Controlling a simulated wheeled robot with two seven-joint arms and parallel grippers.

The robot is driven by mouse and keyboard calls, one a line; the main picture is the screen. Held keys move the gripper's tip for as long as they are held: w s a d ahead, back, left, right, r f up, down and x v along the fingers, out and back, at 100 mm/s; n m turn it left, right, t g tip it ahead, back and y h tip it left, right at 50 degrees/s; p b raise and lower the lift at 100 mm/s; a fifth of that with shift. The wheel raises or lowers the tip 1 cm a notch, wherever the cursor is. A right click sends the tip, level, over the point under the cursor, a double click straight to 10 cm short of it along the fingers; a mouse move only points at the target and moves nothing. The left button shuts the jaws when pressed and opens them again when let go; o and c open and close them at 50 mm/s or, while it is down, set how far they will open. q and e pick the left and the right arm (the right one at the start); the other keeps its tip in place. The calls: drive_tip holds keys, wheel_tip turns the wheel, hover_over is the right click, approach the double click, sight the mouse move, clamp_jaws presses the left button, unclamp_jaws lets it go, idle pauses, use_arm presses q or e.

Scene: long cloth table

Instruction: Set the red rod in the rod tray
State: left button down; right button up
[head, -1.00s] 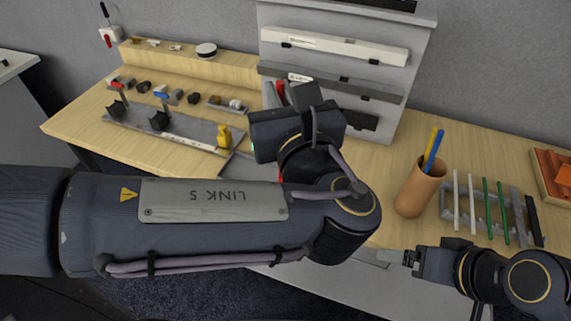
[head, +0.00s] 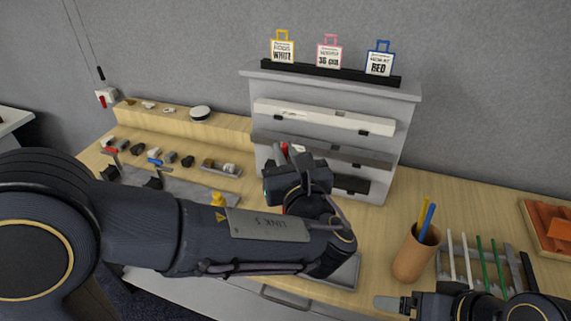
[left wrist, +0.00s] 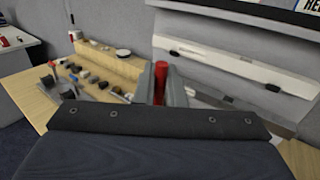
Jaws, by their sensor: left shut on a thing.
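My left gripper (head: 288,152) is shut on the red rod (head: 284,148), in front of the grey shelf unit. In the left wrist view the rod (left wrist: 161,72) stands roughly upright between the fingers (left wrist: 160,86); its lower part is hidden by the gripper body. In the head view my wrist hides most of it. The grey rod tray (head: 458,268) lies at the right of the table and holds white and green rods, with a grey and a dark piece at its right. My right gripper (head: 388,303) is low, left of the tray; its jaw opening cannot be made out.
A tan cup (head: 412,260) with blue and yellow sticks stands just left of the tray. An orange-filled wooden box (head: 528,220) is beyond it. The shelf unit (head: 330,90) carries three signs. Small parts and a yellow object (head: 218,200) lie at left. Bare table lies between shelf and cup.

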use_arm(q)
drive_tip(key=f, duration=0.2)
drive_tip(key=w+f, duration=0.1)
drive_tip(key=f, duration=0.1)
drive_tip(key=shift+f, duration=0.1)
drive_tip(key=shift+f, duration=0.25)
drive_tip(key=c, duration=1.5)
unclamp_jaws()
drive_tip(key=shift+r, duration=0.1)
